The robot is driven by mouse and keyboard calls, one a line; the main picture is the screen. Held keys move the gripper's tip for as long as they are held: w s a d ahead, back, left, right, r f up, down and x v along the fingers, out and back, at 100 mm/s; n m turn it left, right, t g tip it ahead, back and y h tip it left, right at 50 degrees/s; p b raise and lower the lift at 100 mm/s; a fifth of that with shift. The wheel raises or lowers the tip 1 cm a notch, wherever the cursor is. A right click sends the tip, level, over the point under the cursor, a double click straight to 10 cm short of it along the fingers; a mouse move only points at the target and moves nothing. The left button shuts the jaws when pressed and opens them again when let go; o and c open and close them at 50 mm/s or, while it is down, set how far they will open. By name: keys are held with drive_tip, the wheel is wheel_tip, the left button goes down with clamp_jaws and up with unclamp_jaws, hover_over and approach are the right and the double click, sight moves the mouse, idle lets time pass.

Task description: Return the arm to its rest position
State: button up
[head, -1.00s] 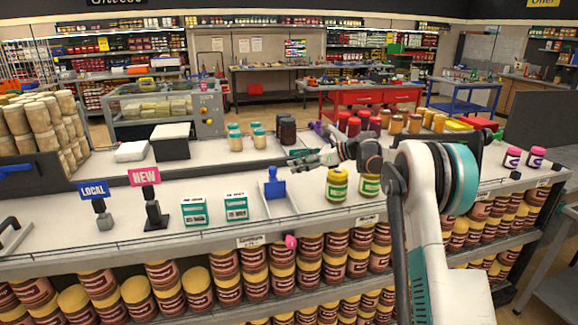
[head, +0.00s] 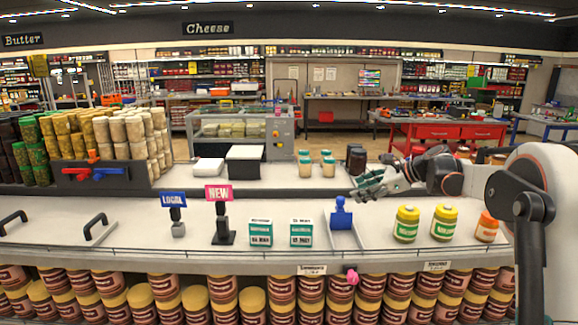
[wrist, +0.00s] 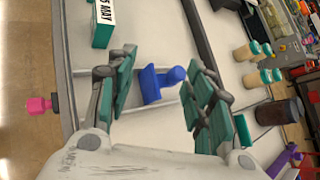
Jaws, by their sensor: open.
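My gripper (head: 362,188) hangs above the counter, just up and right of a blue stamp-like object (head: 341,213) in the head view. My arm reaches in from the right edge. In the wrist view my gripper (wrist: 163,66) has its two green-padded fingers spread wide with nothing between them. The blue object (wrist: 165,82) shows beyond and between the fingers; it stands in a shallow white tray (head: 343,240), and no contact with the fingers is visible.
Two yellow-lidded green jars (head: 406,224) and an orange-lidded jar (head: 486,227) stand right of the tray. Teal-and-white boxes (head: 301,233) and the LOCAL and NEW signs (head: 218,195) stand left. Teal-lidded jars (head: 305,165) stand behind. A pink knob (head: 352,276) sits at the front edge.

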drive_tip(key=s+a+r+n+h, duration=0.2)
drive_tip(key=s+n, duration=0.2)
drive_tip(key=s, duration=0.4)
drive_tip(key=s+a+r+n+h, duration=0.1)
drive_tip(key=s+a+r+n, duration=0.15)
drive_tip(key=s, duration=0.55)
drive_tip(key=s+a+r+n+h, duration=0.1)
drive_tip(key=s+a+n+h, duration=0.1)
drive_tip(key=s+n, duration=0.5)
drive_tip(key=s+d+f+n+h, duration=0.1)
drive_tip(key=s+f, duration=0.4)
drive_tip(key=s, duration=0.7)
drive_tip(key=s+f+n+h, duration=0.3)
drive_tip(key=s+f+n, duration=0.3)
drive_tip(key=s, duration=0.7)
drive_tip(key=shift+d+f, duration=0.3)
drive_tip(key=shift+d, duration=0.1)
